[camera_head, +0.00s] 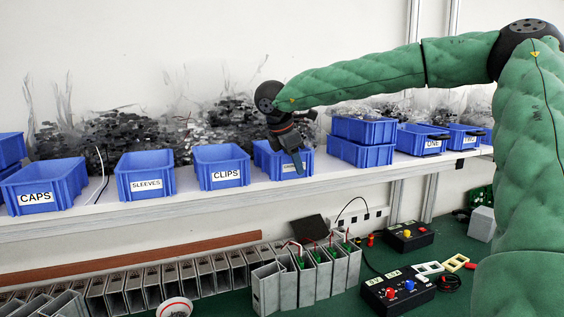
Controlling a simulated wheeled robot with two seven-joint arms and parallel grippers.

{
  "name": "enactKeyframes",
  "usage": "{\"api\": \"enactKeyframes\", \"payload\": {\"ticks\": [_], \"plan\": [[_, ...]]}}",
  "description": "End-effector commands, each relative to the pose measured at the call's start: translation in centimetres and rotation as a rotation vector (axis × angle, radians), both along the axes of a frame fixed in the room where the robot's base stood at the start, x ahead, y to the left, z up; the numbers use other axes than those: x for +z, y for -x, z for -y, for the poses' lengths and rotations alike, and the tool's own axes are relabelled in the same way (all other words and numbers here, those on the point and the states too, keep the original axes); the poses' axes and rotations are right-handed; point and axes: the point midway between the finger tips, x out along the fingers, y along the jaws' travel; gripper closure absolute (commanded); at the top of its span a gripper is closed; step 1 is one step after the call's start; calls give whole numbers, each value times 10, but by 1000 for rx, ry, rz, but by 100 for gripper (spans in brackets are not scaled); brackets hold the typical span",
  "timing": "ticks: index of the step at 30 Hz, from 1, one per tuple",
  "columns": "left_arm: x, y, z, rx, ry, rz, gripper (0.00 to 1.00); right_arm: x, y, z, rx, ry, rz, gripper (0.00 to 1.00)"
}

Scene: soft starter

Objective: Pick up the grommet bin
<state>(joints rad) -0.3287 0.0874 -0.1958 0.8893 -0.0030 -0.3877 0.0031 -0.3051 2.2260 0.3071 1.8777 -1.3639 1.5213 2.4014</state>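A blue bin (264,160) stands on the white shelf, just right of the CLIPS bin. Its label is partly covered by my gripper and too small to read, so I cannot be sure that it is the grommet bin. My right gripper (296,160) reaches in from the right and points down at this bin, with its fingertips in front of the bin's front wall and label. I cannot tell whether the fingers are apart or touch the wall. The bin stands level on the shelf. My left gripper is out of view.
The CLIPS bin (222,167), SLEEVES bin (133,187) and CAPS bin (42,184) stand to the left. Stacked blue bins (361,142) stand close on the right. Bags of dark parts (120,135) lie behind. Grey housings and control boxes (397,292) fill the green bench below.

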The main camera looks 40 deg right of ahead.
Motion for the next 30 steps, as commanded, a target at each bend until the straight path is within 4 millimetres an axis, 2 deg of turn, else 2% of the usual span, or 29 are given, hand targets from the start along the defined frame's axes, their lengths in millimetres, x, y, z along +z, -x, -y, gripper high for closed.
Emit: {"api": "enactKeyframes", "payload": {"ticks": [8, 13, 23, 30], "plan": [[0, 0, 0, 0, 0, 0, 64, 0, 0, 0, 0, 0, 0, 67], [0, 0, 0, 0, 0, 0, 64, 0, 0, 0, 0, 0, 0, 100], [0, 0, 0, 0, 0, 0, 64, 0, 0, 0, 0, 0, 0, 100], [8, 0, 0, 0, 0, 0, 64, 4, 0, 0, 0, -1, 0, 100]]}}
